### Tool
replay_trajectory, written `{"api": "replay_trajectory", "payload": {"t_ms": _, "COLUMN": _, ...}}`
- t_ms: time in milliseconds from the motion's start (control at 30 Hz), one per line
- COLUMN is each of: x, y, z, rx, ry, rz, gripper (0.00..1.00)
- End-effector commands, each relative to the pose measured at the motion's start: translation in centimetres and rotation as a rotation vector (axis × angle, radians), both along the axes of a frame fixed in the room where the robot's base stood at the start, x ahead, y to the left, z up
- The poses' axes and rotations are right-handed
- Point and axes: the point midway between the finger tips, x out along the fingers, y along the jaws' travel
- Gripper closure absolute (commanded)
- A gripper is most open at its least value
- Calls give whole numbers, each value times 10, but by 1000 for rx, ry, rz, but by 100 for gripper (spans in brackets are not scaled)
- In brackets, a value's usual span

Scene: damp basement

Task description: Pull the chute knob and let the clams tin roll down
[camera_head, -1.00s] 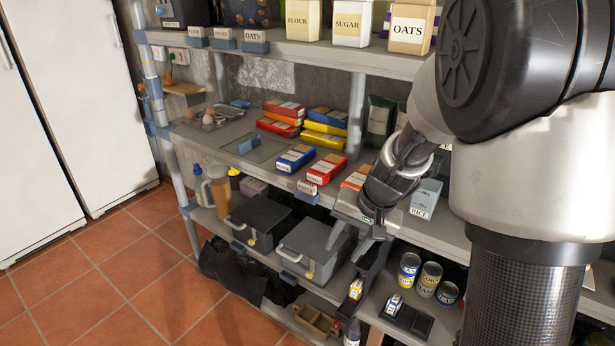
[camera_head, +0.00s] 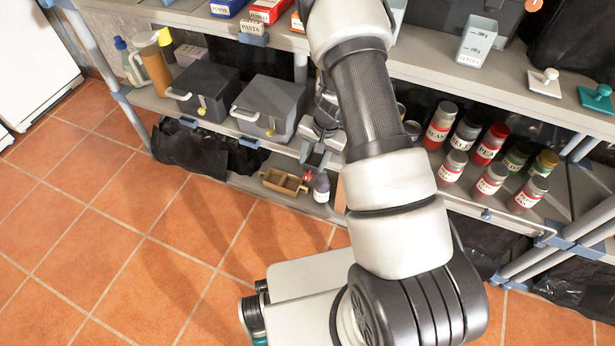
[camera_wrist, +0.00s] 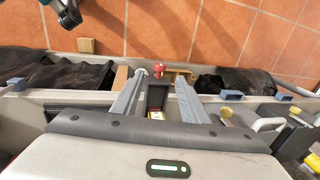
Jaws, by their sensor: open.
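My gripper (camera_head: 317,158) is open, pointing down in front of the lower shelf. In the wrist view, its two fingers (camera_wrist: 158,84) stand either side of a dark narrow chute (camera_wrist: 156,96). A small red knob-like piece (camera_wrist: 159,68) shows at the chute's outer end, between and just beyond the fingertips; I cannot tell whether they touch it. A small red piece (camera_head: 307,176) also shows below the gripper in the head view. A yellow-and-white item (camera_wrist: 156,115), perhaps the clams tin or a label, shows in the chute near the palm. My arm hides most of the chute in the head view.
Two dark lidded boxes (camera_head: 203,91) (camera_head: 270,106) stand left of the gripper. Several jars (camera_head: 441,125) stand at right. The tiled floor (camera_head: 150,230) in front is clear.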

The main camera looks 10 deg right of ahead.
Motion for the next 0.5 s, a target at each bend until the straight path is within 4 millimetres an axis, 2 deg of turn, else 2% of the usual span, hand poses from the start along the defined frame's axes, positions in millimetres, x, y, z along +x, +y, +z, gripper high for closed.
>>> {"api": "replay_trajectory", "payload": {"t_ms": 33, "x": 1, "y": 2, "z": -16, "rx": 0, "ry": 3, "rz": -1, "gripper": 60}}
{"api": "replay_trajectory", "payload": {"t_ms": 200, "x": 5, "y": 8, "z": -50, "rx": 1, "ry": 3, "rz": 1, "gripper": 60}}
{"api": "replay_trajectory", "payload": {"t_ms": 333, "x": 7, "y": 11, "z": -70, "rx": 0, "ry": 2, "rz": -1, "gripper": 60}}
{"api": "replay_trajectory", "payload": {"t_ms": 500, "x": 10, "y": 14, "z": -85, "rx": 0, "ry": 0, "rz": 0, "gripper": 60}}
